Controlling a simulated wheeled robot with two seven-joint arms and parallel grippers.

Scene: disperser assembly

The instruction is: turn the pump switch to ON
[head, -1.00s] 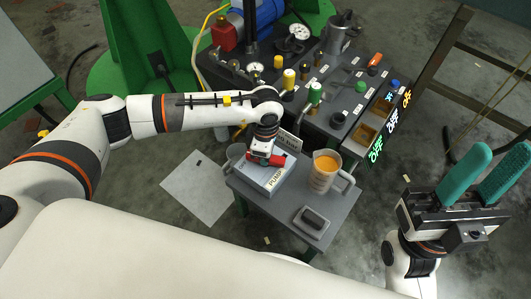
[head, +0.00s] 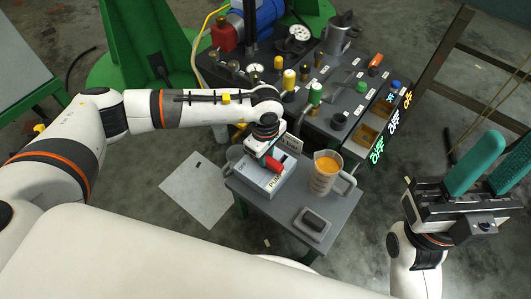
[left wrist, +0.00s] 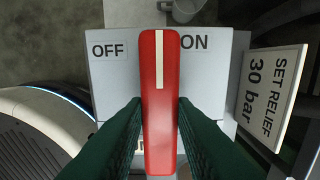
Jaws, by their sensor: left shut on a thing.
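The pump switch is a grey box (head: 262,181) on the small grey table, with a red handle (head: 272,164) on top. In the left wrist view the red handle (left wrist: 160,110) stands upright. Its white line points between the OFF label (left wrist: 108,50) on the left and the ON label (left wrist: 194,42) on the right, a little closer to ON. My left gripper (head: 265,156) is over the box, its dark green fingers shut on the handle from both sides. My right gripper (head: 492,168) is open and empty at the right, away from the table.
An orange-filled jug (head: 325,175) and a small grey tray with a dark block (head: 313,222) stand on the table (head: 285,213). A "SET RELIEF 30 bar" sign (left wrist: 268,90) stands beside the box. A panel with valves and gauges (head: 330,85) lies behind.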

